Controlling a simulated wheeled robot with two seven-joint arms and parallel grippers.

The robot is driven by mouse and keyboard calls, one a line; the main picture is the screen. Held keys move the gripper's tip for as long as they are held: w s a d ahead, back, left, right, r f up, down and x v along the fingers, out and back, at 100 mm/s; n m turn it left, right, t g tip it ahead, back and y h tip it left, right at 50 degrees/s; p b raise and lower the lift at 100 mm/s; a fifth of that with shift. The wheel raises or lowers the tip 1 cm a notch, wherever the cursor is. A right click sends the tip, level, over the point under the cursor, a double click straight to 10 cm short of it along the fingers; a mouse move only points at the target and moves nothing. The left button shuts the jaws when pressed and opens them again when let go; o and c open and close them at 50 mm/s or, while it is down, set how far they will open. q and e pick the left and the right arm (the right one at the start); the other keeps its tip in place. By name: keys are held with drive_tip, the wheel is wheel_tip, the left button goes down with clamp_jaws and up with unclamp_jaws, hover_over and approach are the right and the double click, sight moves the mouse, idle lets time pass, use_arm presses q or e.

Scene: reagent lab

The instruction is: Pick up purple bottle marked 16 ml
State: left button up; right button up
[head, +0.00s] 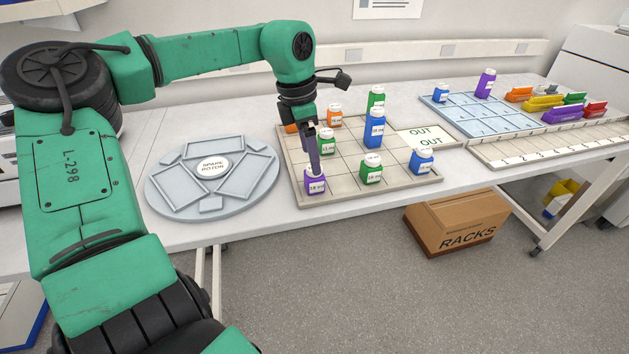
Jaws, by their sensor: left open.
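A short purple bottle (316,184) with a white cap stands at the front left corner of the beige grid board (340,196). Its label is too small to read surely. My left gripper (314,169) points down right at this bottle's cap, with its jaws open. The fingers partly cover the cap, and I cannot tell whether they touch it. A second, taller purple bottle (486,84) stands on the blue grid tray (462,120) at the back right, away from the gripper. My right gripper is not in view.
Green bottles (371,170), blue bottles (374,130) and orange bottles (334,115) share the board. A green bottle (326,142) stands close behind the gripper. A round grey SPARE ROTOR plate (258,190) lies to the left. Coloured racks (543,102) stand at the far right.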

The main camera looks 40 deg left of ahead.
sight(314, 179)
use_arm(q)
drive_tip(key=f, duration=0.2)
drive_tip(key=f+p, duration=0.1)
drive_tip(key=f, duration=0.2)
drive_tip(key=shift+w+d+f, duration=0.15)
drive_tip(key=shift+w+f, duration=0.15)
drive_tip(key=shift+w, duration=0.1)
drive_tip(key=shift+f, duration=0.3)
drive_tip(key=shift+w+f, duration=0.15)
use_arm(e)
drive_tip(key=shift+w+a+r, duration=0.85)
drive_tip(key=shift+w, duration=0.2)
use_arm(q)
clamp_jaws()
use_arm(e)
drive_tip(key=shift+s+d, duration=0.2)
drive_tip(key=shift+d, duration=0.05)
